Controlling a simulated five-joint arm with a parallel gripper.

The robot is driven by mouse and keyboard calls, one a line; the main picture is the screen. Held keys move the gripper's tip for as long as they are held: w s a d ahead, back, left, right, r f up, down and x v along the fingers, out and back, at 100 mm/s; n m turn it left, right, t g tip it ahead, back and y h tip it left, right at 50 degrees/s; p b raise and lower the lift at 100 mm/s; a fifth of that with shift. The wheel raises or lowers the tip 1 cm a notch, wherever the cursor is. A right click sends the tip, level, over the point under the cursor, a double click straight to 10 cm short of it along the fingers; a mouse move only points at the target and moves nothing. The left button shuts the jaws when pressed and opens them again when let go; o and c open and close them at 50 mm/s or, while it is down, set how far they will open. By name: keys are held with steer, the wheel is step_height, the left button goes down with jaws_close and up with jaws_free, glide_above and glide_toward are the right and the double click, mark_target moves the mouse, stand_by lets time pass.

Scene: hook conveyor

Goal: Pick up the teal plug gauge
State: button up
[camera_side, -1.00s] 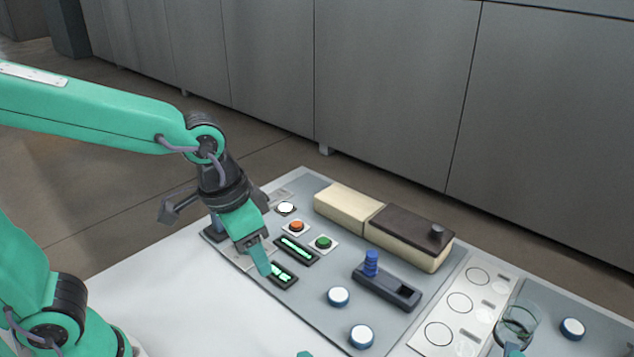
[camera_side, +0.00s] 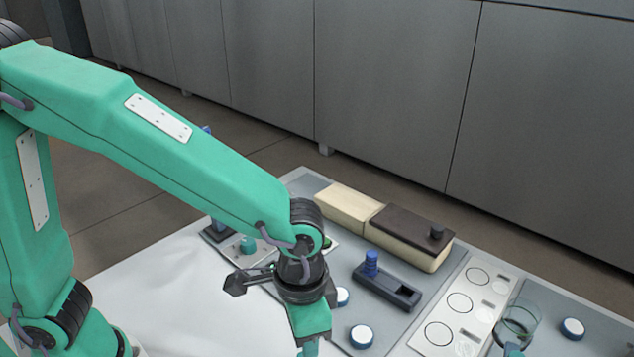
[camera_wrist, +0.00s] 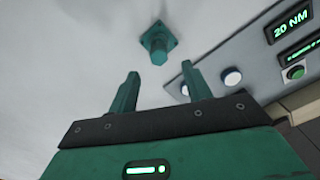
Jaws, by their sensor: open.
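The teal plug gauge (camera_wrist: 157,42) shows in the wrist view as a short round grip on a squarish flange, lying apart on the pale table. It is ahead of my gripper (camera_wrist: 160,82), whose two teal fingers are apart with nothing between them. In the side view my gripper (camera_side: 309,346) points down at the bottom edge, in front of the panel. Its fingertips are cut off there, and I cannot make out the plug gauge in that view.
The grey panel (camera_side: 345,255) carries a blue-handled slider (camera_side: 388,287), white buttons (camera_side: 361,336) and a teal knob (camera_side: 247,244). A cream and brown block (camera_side: 410,240) stands behind. A clear cylinder (camera_side: 520,320) stands at right. The white table (camera_side: 160,285) is open at left.

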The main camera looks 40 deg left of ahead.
steer(key=shift+f, duration=3.6)
steer(key=shift+d, duration=0.1)
jaws_close()
